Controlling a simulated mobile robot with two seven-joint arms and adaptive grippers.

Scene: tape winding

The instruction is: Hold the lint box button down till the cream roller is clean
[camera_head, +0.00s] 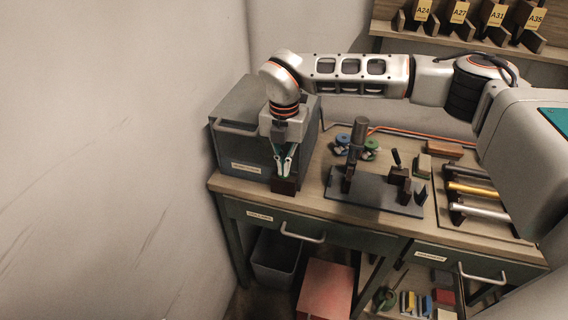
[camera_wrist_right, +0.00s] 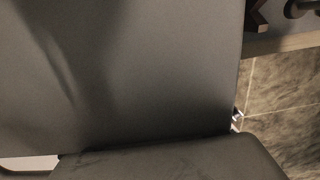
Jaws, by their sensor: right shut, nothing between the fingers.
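My right gripper (camera_head: 285,166) points down at the front right corner of a large grey box (camera_head: 236,143). Its fingers are shut and empty, with the tips just above or touching a small dark block (camera_head: 285,185) at the table's front edge; I cannot tell which. The grey box carries a pale label too small to read, so I cannot confirm it is the lint box. No button can be made out. A pale roller (camera_head: 482,211), perhaps the cream one, lies nearest the front in the right-hand tray. Lint on it cannot be made out. My left gripper is out of view.
A dark plate (camera_head: 374,194) with upright posts stands mid-table. Blue and green tape rolls (camera_head: 371,144) lie behind it. A yellow roller (camera_head: 472,190) and a darker roller lie in the tray. A grey bin (camera_head: 275,263) and red box (camera_head: 325,287) are below.

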